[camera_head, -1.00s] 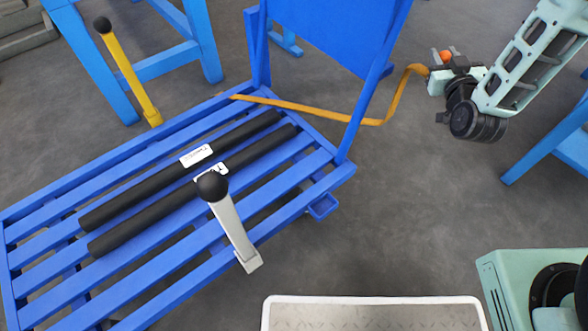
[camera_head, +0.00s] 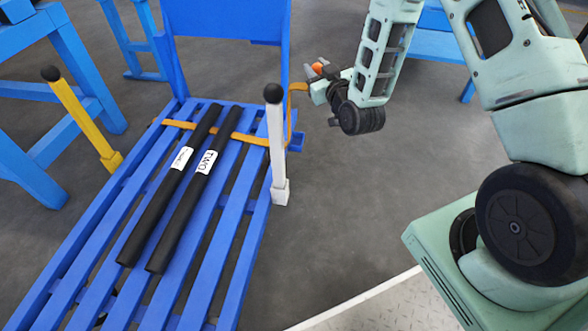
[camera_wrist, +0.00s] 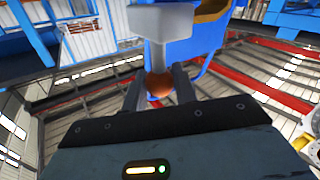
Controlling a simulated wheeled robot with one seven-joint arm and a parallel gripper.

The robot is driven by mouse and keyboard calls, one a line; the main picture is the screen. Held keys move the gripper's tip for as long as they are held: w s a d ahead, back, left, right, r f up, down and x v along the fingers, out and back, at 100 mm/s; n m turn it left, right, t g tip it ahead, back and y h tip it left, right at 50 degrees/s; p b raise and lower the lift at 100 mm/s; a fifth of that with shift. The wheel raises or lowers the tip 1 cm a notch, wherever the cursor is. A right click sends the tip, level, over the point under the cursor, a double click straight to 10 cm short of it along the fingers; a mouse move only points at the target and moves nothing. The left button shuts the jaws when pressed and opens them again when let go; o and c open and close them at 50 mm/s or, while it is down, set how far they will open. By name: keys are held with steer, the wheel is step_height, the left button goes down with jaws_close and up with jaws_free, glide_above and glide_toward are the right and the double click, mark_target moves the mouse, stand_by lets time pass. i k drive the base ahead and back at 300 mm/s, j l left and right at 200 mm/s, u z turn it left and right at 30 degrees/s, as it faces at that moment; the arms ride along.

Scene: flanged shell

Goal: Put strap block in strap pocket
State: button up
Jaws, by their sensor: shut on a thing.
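My gripper (camera_head: 318,72) is shut on the orange ball-shaped knob (camera_wrist: 159,84) of the strap block, whose pale grey body (camera_wrist: 160,22) shows beyond the fingers in the wrist view. The orange strap (camera_head: 250,139) runs from the cart's left side across both black rods, passes behind the white post and rises to the block. The strap pocket, seemingly the small blue box (camera_head: 297,142) on the cart's right side, is below and slightly left of my gripper. The block is in the air, apart from the pocket. The pocket's inside is hidden.
The blue slatted cart (camera_head: 215,258) carries two black rods (camera_head: 170,185) with white labels. A white post (camera_head: 277,150) with a black knob stands near the pocket; a yellow lever (camera_head: 85,120) stands at the left. The blue end panel (camera_head: 225,20) rises behind.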

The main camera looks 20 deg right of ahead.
mark_target(296, 142)
steer(key=k+j, duration=0.15)
steer(key=j, duration=0.25)
steer(key=k+j+z, duration=0.15)
steer(key=j, duration=0.25)
steer(key=k+j, duration=0.2)
steer(key=j, duration=0.2)
steer(key=k+j+z, duration=0.15)
steer(key=j, duration=0.2)
steer(key=i+j, duration=0.1)
steer(key=j, duration=0.3)
steer(key=i+j, duration=0.1)
steer(key=i, duration=0.3)
steer(key=i+j, duration=0.1)
steer(key=i, duration=0.3)
